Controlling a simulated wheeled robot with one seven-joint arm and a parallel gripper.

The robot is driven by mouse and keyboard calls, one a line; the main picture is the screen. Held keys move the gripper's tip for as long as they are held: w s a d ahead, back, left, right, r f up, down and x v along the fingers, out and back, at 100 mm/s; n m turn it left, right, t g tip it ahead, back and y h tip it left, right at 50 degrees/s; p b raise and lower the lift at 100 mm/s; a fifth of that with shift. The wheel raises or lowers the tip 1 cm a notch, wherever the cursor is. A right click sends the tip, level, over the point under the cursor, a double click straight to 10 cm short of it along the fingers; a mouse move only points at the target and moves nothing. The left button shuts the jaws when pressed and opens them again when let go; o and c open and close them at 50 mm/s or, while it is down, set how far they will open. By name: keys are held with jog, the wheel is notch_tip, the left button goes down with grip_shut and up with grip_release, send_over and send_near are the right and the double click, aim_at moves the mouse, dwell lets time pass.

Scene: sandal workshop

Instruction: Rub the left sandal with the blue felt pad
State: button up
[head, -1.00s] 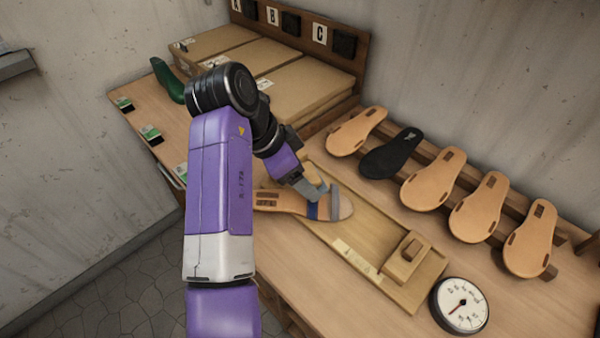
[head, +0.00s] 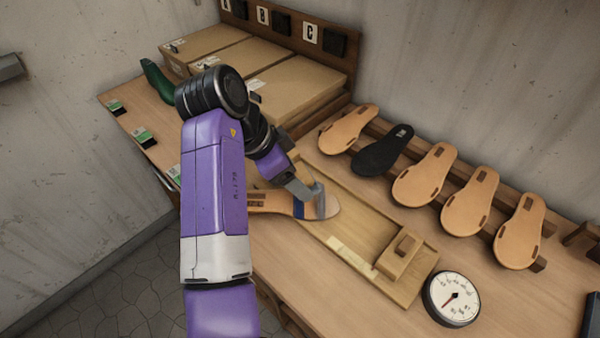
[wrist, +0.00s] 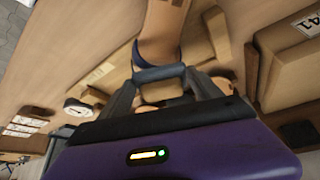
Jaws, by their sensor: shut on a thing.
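The sandal (head: 268,201), tan with a dark blue strap (head: 298,209), lies at the left end of a shallow wooden tray (head: 345,250), toe to the right. It also shows in the wrist view (wrist: 163,25). My gripper (head: 316,198) is over its front part, just right of the blue strap. In the wrist view the fingers are shut on a grey-blue bar (wrist: 158,73), which I take for the blue felt pad. It is at the sandal's front; whether it touches the surface is hard to tell. My fingers hide part of the toe.
A wooden block (head: 405,252) sits in the tray's right end. A round dial gauge (head: 452,299) stands to its right. Several soles, one black (head: 382,151), lean on a rack behind. Cardboard boxes (head: 300,88) and a green shoe form (head: 160,82) are at the back left.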

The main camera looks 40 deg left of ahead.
jog(key=shift+w+d+f, duration=0.3)
jog(key=shift+w+d, duration=0.3)
jog(key=shift+d, duration=0.2)
jog(key=shift+s+a+r+p, duration=0.25)
jog(key=shift+s+a+r, duration=0.1)
jog(key=shift+a, duration=0.1)
jog(key=shift+s+a+r+p, duration=0.2)
jog(key=shift+a+r, duration=0.1)
jog(key=shift+a, duration=0.15)
jog(key=shift+w+d+f, duration=0.3)
jog(key=shift+d, duration=0.15)
jog(key=shift+w+d+f, duration=0.25)
jog(key=shift+w+d, duration=0.05)
jog(key=shift+d, duration=0.15)
jog(key=shift+r, duration=0.1)
jog(key=shift+r+p, duration=2.8)
jog(key=shift+r, duration=0.65)
